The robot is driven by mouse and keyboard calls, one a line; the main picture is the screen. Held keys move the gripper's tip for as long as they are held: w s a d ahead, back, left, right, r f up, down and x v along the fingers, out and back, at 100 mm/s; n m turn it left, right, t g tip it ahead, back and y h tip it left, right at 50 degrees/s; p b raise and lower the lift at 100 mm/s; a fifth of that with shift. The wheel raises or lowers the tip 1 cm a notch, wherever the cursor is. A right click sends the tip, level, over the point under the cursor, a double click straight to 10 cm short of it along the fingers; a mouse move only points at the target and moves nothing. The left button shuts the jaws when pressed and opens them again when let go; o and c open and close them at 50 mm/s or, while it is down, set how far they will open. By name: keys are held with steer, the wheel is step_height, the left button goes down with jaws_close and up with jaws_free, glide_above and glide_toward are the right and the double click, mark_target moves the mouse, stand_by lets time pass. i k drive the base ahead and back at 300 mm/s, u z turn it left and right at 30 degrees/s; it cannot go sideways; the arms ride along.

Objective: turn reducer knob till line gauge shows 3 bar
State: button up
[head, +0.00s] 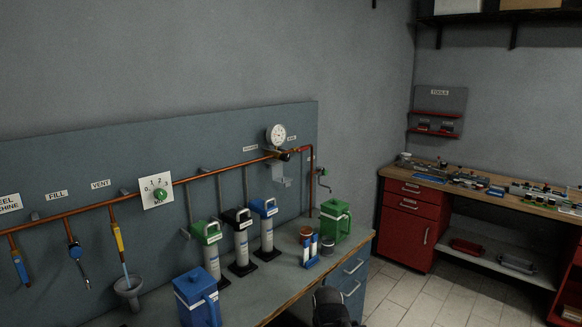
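A round white gauge (276,135) stands above the right end of the copper pipe on the wall panel. Its needle and numbers are too small to read. A small dark and brass fitting (284,156) sits on the pipe just below the gauge. It looks like the reducer, but its knob cannot be made out clearly. Small labels beside it are unreadable. A dark, rounded part of my arm (331,304) rises at the bottom edge, in front of the bench and well below the gauge. My gripper's fingers do not show.
A green dial (159,194) on a white plate is further left on the panel. A red workbench (408,226) stands right; tiled floor (400,293) lies between.

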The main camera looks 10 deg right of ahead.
mark_target(285, 158)
steer(key=u, duration=0.05)
steer(key=k, duration=0.3)
steer(key=z, duration=0.9)
steer(key=i, duration=1.35)
steer(key=z, duration=0.2)
steer(key=k, duration=0.15)
steer(key=u, duration=2.85)
steer(key=i, duration=0.5)
steer(key=u, duration=0.3)
steer(key=k, duration=0.5)
steer(key=z, duration=0.15)
